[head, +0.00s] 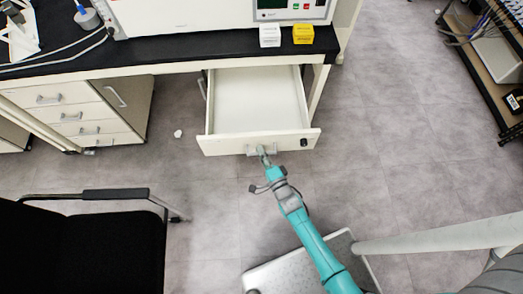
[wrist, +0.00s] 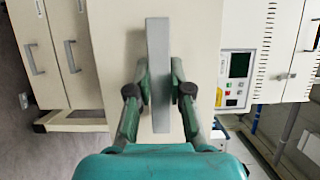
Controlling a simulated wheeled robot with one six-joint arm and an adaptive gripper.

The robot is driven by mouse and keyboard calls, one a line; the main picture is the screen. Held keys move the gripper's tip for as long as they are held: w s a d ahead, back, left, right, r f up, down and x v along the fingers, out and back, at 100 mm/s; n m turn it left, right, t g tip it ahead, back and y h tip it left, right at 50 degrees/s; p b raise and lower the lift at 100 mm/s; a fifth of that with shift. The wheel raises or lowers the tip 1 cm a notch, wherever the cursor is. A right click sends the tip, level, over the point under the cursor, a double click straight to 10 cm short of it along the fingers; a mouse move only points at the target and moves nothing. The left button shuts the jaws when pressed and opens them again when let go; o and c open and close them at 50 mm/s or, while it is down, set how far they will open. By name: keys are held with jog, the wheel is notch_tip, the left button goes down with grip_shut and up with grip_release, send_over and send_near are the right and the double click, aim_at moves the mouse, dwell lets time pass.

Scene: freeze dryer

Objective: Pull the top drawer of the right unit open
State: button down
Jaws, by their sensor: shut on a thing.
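The top drawer (head: 257,100) of the right unit stands far out from under the black bench in the head view, and its inside looks empty. Its cream front (head: 222,145) carries a grey bar handle (head: 252,150) and a small dark lock at the right. My gripper (head: 264,152) is at this handle. In the wrist view, the handle (wrist: 158,60) runs upright in the picture between the two fingers of my gripper (wrist: 159,85), which are shut on it. The cream drawer front (wrist: 110,40) lies behind the handle. The lower part of the unit is hidden under the open drawer.
The left unit (head: 75,110) has several closed drawers. A black chair (head: 85,240) stands at the front left. White and yellow boxes (head: 303,34) sit on the black bench top (head: 180,50). A shelf (head: 495,55) stands at the right.

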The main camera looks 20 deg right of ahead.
jog(key=c, duration=1)
grip_release()
jog(key=shift+c, duration=0.2)
jog(key=shift+s, duration=0.1)
jog(key=s+d, duration=0.1)
jog(key=s, duration=1)
jog(key=shift+s, duration=0.4)
jog(key=shift+s, duration=0.1)
jog(key=s+d+r+n+g, duration=0.1)
jog(key=s+r+n, duration=0.7)
jog(key=s+r, duration=0.3)
jog(key=s+r+n+g+h, duration=0.1)
jog(key=s+r+n+g, duration=0.1)
jog(key=s+r+n, duration=0.7)
notch_tip(320, 180, up, 7)
jog(key=s, duration=0.2)
jog(key=shift+s+d+h, duration=0.3)
jog(key=shift+s+d, duration=0.1)
